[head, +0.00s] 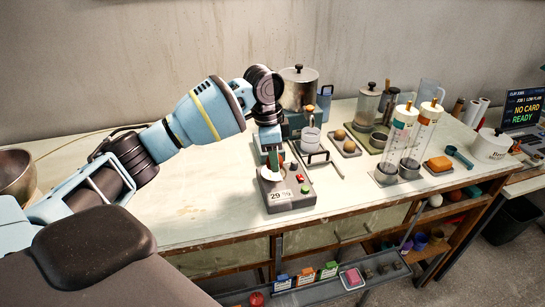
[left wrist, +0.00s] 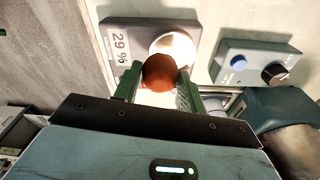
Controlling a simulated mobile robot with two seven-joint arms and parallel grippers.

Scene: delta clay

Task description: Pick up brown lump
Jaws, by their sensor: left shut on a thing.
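My left gripper (head: 272,165) reaches down over a grey device in the head view. In the left wrist view its green fingers (left wrist: 158,90) are shut on a round brown lump (left wrist: 158,73), one finger on each side. The lump is in front of the round white plate of the device (left wrist: 130,32), which reads "29 %". I cannot tell whether the lump still touches the plate. In the head view the gripper hides the held lump. My right gripper is not in view.
A small tray (head: 352,154) with two brownish lumps stands to the right. A metal pot (head: 298,92) stands behind. The table (head: 200,205) left of the device is clear.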

